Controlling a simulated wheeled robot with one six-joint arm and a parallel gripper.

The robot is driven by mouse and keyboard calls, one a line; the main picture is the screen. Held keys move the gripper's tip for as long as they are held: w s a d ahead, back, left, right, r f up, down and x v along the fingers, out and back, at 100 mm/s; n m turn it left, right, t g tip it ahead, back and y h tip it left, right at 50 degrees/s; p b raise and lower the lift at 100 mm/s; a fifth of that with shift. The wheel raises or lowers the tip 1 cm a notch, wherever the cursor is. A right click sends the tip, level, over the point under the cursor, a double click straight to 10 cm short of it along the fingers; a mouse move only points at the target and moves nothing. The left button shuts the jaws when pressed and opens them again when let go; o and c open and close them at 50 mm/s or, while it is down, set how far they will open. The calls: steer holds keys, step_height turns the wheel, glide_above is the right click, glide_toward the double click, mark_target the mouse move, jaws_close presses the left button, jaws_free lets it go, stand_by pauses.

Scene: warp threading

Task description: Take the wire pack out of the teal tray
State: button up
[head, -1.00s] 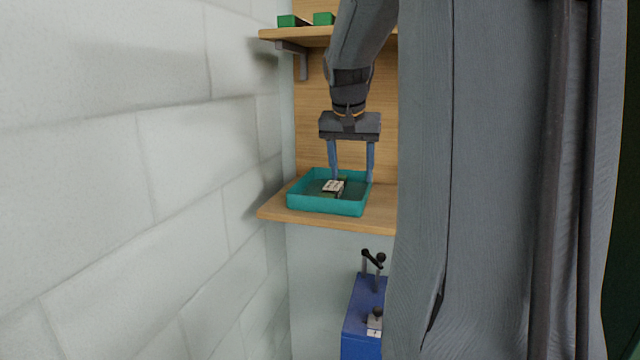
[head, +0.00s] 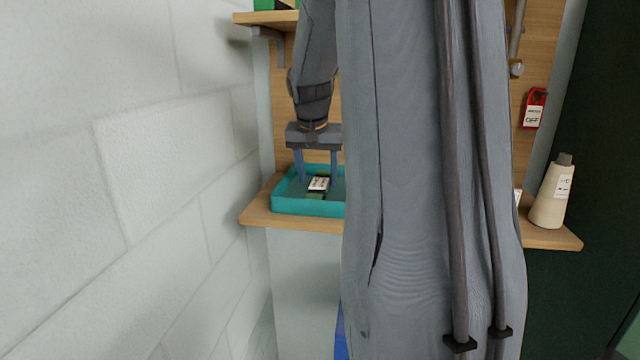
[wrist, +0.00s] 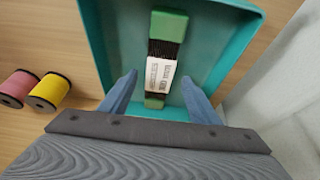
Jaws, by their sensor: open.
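The teal tray (head: 310,208) sits on the lower wooden shelf at the left; it also shows in the wrist view (wrist: 98,42). The wire pack (wrist: 165,50) lies inside it, a dark bundle with green ends and a white printed label, and its label shows in the head view (head: 319,184). My gripper (head: 318,180) is open and points down over the tray. In the wrist view its two blue fingers (wrist: 158,82) stand on either side of the pack's near end, with a gap on both sides. I cannot tell the fingertips' exact height.
Pink (wrist: 18,88) and yellow (wrist: 48,92) thread spools lie on the shelf beside the tray. A cream bottle (head: 551,195) and a red tag (head: 534,108) are at the right. A pale block wall (head: 130,190) stands close at left. My arm hides the shelf's middle.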

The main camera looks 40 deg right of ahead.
mark_target(319, 184)
steer(key=shift+x, duration=1)
jaws_close()
steer(key=shift+s+r, duration=0.15)
steer(key=shift+r, duration=0.05)
steer(key=shift+r+b, duration=0.2)
steer(key=shift+b, duration=0.2)
step_height(319, 184, up, 6)
steer(key=shift+f+b, duration=0.1)
steer(key=shift+b, duration=1.05)
steer(key=s+a, duration=0.2)
steer(key=s, duration=0.7)
steer(key=s+a+p, duration=0.1)
steer(key=s+a, duration=0.2)
steer(key=s, duration=0.7)
steer(key=shift+a+r, duration=0.2)
steer(key=shift+r, duration=0.1)
